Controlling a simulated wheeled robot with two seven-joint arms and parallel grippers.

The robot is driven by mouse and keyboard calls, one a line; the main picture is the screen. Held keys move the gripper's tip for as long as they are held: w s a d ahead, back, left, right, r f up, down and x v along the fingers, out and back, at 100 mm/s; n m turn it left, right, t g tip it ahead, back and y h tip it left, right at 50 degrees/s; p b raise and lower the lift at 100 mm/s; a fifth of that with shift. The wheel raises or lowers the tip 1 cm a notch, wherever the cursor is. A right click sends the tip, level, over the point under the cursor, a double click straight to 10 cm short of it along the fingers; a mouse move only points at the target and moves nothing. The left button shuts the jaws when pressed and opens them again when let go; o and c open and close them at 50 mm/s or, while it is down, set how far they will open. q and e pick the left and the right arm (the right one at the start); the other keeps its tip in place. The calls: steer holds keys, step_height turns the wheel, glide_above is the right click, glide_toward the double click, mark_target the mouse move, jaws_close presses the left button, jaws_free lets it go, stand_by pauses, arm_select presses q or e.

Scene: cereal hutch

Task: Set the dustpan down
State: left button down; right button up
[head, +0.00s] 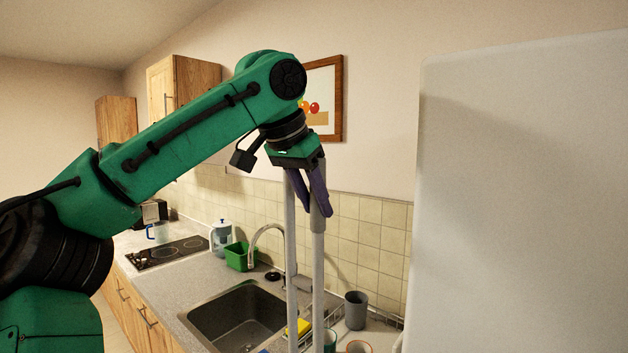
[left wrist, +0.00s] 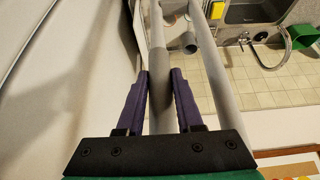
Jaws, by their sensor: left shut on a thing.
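My left gripper (head: 318,212) is shut around the upper grey grip of a long upright pole, the dustpan handle (head: 318,270). In the left wrist view, the handle (left wrist: 158,85) runs between the two purple fingers of the gripper (left wrist: 160,75). A second pale pole (head: 291,240) stands just left of it in the head view, and right of the fingers in the left wrist view (left wrist: 212,70). The lower ends of both poles are out of sight, so the pan and what it rests on cannot be seen. My right gripper is not in view.
Behind the poles is a counter with a sink (head: 235,318), faucet (head: 268,232), green bin (head: 238,256), yellow sponge (head: 303,326) and grey cup (head: 356,310). A large white panel (head: 520,200) stands close on the right. A framed picture (head: 337,100) hangs behind the gripper.

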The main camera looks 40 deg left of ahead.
arm_select(q)
steer(key=shift+f, duration=0.35)
steer(key=shift+s+d+f, duration=0.15)
steer(key=shift+d, duration=0.15)
steer(key=c, duration=0.6)
jaws_free()
steer(key=shift+a+f, duration=0.2)
steer(key=shift+o, duration=0.2)
steer(key=shift+a, duration=0.15)
steer(key=shift+f, duration=0.1)
steer(key=v, duration=1.4)
steer(key=shift+r, duration=0.3)
